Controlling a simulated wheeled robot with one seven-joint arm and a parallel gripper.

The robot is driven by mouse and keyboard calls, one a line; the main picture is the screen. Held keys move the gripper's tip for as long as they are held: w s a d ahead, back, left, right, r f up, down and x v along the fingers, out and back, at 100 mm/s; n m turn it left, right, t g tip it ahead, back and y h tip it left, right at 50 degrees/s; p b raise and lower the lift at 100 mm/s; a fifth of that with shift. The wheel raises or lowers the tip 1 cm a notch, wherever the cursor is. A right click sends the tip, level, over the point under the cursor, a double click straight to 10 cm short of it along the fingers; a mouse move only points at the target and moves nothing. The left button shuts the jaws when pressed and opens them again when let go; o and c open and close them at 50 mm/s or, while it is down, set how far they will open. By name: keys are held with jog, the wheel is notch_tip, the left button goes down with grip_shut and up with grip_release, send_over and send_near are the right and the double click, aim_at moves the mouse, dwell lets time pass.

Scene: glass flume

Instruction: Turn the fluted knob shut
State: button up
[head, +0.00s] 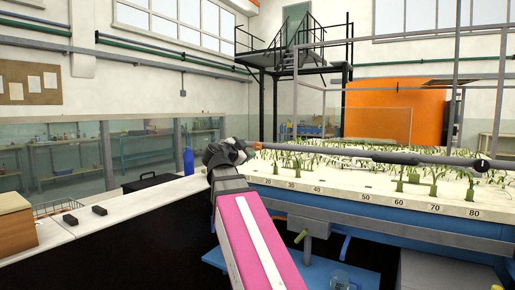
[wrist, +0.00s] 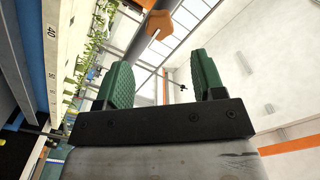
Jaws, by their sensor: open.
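The orange fluted knob (wrist: 160,24) shows at the top of the wrist view, on the end of a grey pipe (wrist: 146,52). In the head view the knob is a small orange spot (head: 257,146) at the left end of the long grey pipe (head: 400,158), just right of my gripper. My gripper (wrist: 163,68) is open, with its two green ribbed pads apart and nothing between them. The knob appears beyond the fingertips, not between them. In the head view my gripper (head: 242,149) is small and its fingers are hard to make out.
The flume bench (head: 380,197) with green plants and a number scale lies under the pipe. Open air surrounds my gripper.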

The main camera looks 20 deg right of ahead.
aim_at(257, 146)
jog(key=x, duration=0.9)
jog(key=shift+w+d, duration=0.1)
jog(key=c, duration=0.9)
